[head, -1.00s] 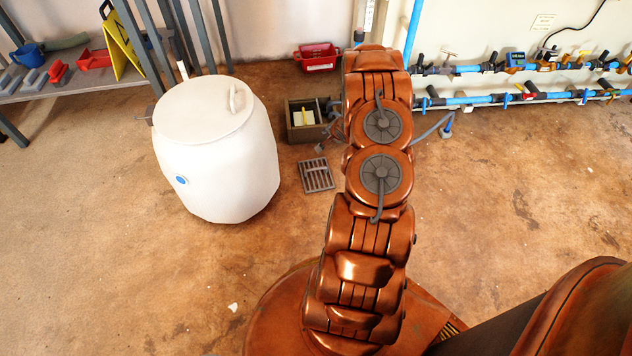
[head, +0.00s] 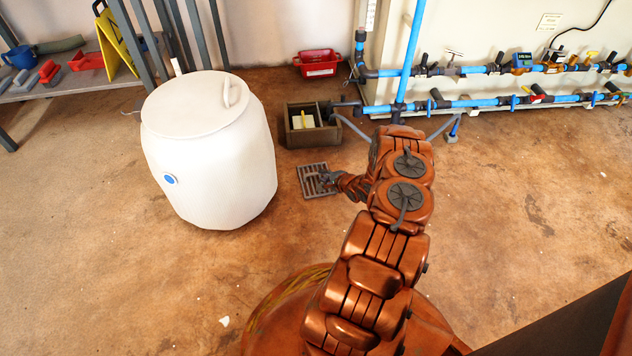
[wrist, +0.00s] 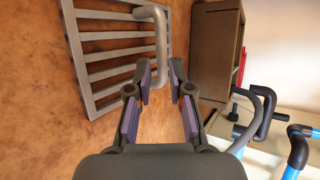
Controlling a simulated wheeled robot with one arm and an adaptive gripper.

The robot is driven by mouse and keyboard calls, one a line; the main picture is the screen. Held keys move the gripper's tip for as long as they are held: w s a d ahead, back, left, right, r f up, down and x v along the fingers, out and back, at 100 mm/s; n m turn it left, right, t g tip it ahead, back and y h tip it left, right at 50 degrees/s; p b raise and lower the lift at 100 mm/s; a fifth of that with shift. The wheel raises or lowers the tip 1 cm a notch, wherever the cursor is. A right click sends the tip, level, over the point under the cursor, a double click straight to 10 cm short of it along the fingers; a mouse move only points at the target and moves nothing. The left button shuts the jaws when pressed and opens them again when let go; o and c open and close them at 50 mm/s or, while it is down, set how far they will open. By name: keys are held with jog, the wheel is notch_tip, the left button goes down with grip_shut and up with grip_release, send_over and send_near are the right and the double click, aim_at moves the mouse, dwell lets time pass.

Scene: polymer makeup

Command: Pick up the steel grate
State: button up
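The steel grate (head: 309,184) lies on the floor in front of a small box, right of the white drum. In the wrist view the grate (wrist: 108,45) fills the upper left, with parallel bars and a raised bent handle (wrist: 160,38) on its right side. My gripper (head: 328,178) is at the grate's right side in the head view. In the wrist view my gripper (wrist: 162,78) is open, its fingertips either side of the handle's lower end. I cannot tell whether a finger touches the handle.
A white drum (head: 210,150) stands left of the grate. The small open box (head: 311,125) is just behind it. Blue pipes (head: 470,104) with valves run along the wall, and a red crate (head: 317,64) sits by the wall. The floor in front is clear.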

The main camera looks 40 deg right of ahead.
jog(key=b+x, duration=0.3)
jog(key=x, duration=0.1)
jog(key=shift+w+d+f, duration=0.1)
jog(key=shift+w+f, duration=0.1)
jog(key=shift+f, duration=0.1)
jog(key=shift+w, duration=0.35)
jog(key=shift+c, duration=0.4)
grip_shut()
